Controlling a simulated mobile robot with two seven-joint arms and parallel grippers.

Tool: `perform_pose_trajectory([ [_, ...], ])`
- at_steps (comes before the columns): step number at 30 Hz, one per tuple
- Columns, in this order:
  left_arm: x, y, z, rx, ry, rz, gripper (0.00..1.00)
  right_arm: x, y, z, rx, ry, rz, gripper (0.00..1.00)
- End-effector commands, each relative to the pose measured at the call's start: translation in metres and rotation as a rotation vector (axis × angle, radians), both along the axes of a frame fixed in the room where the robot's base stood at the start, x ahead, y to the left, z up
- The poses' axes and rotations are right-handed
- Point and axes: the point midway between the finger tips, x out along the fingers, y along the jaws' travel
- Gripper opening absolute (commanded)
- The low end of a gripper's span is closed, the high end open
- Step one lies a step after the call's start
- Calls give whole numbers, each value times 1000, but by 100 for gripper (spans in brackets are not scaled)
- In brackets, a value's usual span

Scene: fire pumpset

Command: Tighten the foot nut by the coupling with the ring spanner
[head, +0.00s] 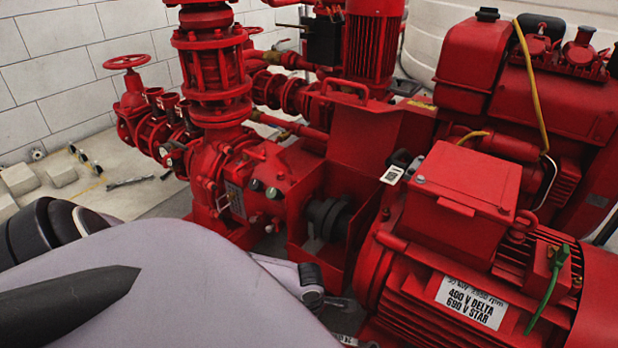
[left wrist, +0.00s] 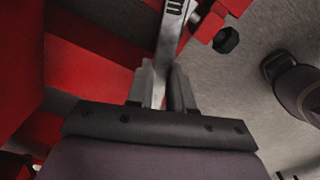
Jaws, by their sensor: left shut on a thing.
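The ring spanner (left wrist: 171,28) is a bright metal bar with dark slots. Its shank stands between the two fingers of my left gripper (left wrist: 159,80), which is shut on it. The spanner's far end runs out of the top of the left wrist view, so its ring is hidden there. A dark hex nut (left wrist: 226,40) lies to the right of the spanner, beside red metal; a gap shows between them. In the head view the dark coupling (head: 328,217) sits inside a red guard, and my left arm covers much of the space below it. My right gripper is not in view.
The big red motor (head: 475,290) stands right of the coupling, with a green cable. Red pump pipework (head: 215,130) rises on the left. Pale blocks (head: 20,179) and small tools lie on the floor at far left, by a white block wall (head: 60,70).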

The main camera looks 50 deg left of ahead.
Motion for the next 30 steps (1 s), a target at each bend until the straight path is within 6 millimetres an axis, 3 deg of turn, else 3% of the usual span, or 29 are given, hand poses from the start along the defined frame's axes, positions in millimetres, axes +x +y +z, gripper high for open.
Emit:
perform_pose_trajectory([
  [11,1,0,4,-1,-2,0,0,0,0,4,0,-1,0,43],
  [30,1,0,37,-1,-2,0,0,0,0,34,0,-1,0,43],
])
